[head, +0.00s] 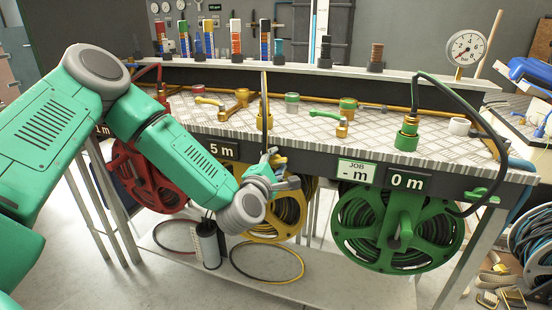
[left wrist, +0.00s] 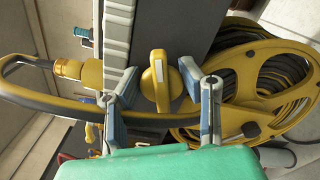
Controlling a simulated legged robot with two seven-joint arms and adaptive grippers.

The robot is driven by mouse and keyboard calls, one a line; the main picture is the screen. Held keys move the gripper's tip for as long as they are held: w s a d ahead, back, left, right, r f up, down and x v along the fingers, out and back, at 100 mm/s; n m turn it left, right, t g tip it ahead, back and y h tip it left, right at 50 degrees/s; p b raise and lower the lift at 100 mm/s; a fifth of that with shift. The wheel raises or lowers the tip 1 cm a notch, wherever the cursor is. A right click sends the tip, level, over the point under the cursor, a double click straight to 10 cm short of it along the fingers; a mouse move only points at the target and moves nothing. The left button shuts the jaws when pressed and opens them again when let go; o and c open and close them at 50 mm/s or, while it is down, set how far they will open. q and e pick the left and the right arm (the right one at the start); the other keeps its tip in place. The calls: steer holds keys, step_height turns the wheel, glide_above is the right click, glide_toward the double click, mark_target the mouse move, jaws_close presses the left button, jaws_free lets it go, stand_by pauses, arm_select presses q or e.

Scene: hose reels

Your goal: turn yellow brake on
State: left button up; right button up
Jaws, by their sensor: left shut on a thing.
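The yellow hose reel (head: 268,237) hangs under the workbench below the "5 m" display, partly hidden behind my left arm. In the left wrist view the reel (left wrist: 238,97) fills the right side, with dark hose wound on it. The yellow brake knob (left wrist: 158,78) sits in front of a dark housing, between my left gripper's fingers. My left gripper (head: 280,166) is at the bench's front edge; it also shows in the left wrist view (left wrist: 160,73), shut on the knob. The knob is mostly hidden in the head view. My right gripper is in neither view.
A red reel (head: 150,178) hangs at left and a green reel (head: 352,228) at right, under a "0 m" display (head: 407,180). A dark hose (left wrist: 50,103) with a yellow fitting passes close to the left finger. Several fittings and a gauge (head: 466,48) stand on the bench.

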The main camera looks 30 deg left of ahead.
arm_select(q)
steer(key=m+p, duration=0.1)
steer(key=m, duration=0.1)
steer(key=f+m, duration=0.1)
steer(key=m, duration=0.2)
steer(key=shift+s+m+p, duration=0.2)
steer(key=shift+m+p, duration=0.1)
steer(key=shift+p, duration=0.05)
steer(key=shift+f, duration=0.1)
stand_by(0.3)
steer(key=o, duration=1)
steer(key=shift+o, duration=0.8)
steer(key=shift+w, duration=0.1)
steer(key=shift+r, duration=0.2)
steer(key=shift+d, duration=0.1)
steer(key=shift+s, duration=0.25)
steer(key=v, duration=1.1)
steer(key=shift+s, duration=0.2)
